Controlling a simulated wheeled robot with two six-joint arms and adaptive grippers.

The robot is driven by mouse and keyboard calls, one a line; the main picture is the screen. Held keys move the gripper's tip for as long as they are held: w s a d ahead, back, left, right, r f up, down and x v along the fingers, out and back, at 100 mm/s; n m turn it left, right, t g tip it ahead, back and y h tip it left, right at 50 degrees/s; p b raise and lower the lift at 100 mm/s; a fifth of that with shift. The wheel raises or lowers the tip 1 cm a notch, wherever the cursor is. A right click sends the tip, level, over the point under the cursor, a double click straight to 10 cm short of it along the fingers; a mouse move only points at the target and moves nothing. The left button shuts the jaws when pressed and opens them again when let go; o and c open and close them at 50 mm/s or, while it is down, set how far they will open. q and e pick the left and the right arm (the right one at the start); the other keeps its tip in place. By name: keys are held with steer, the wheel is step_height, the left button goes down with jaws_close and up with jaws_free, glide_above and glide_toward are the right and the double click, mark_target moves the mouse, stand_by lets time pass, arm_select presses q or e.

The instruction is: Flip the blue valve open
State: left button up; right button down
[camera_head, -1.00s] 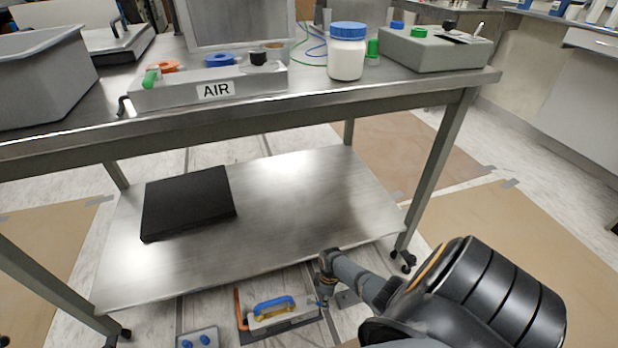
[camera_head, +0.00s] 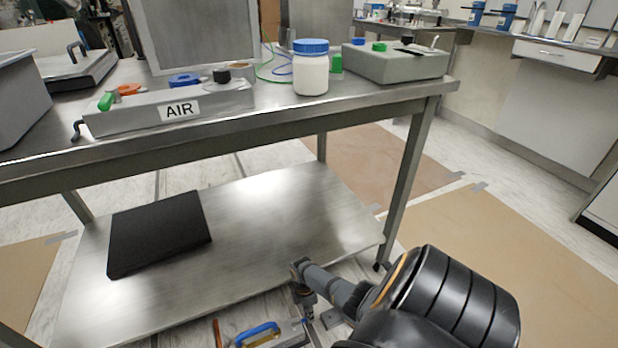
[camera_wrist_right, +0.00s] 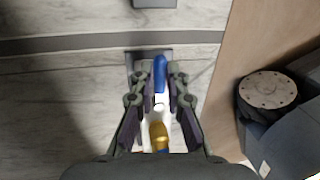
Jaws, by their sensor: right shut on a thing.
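My right gripper (camera_head: 304,296) is low, by the front edge of the lower shelf, pointing down at the floor. In the right wrist view, the fingers of my right gripper (camera_wrist_right: 158,92) flank a blue lever (camera_wrist_right: 160,70), the valve's handle, and are shut on it. A brass-coloured part (camera_wrist_right: 158,135) and a white part show between the fingers below the lever. A blue handle (camera_head: 258,332) on a brass-coloured piece shows left of the gripper, cut by the bottom edge. My left gripper is not in view.
The steel table (camera_head: 255,120) carries an AIR box (camera_head: 215,108) with green, orange and blue parts, a white jar (camera_head: 311,74) and a grey box (camera_head: 395,66). Its lower shelf (camera_head: 290,215) holds a black slab (camera_head: 158,232). Brown floor sheets (camera_head: 480,235) lie to the right.

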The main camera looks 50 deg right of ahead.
stand_by(0.4)
steer(key=c, duration=1.4)
jaws_free()
steer(key=shift+o, duration=0.2)
steer(key=shift+r, duration=0.1)
step_height(320, 180, up, 12)
steer(key=w+d, duration=0.1)
steer(key=w, duration=0.1)
steer(key=shift+f, duration=0.2)
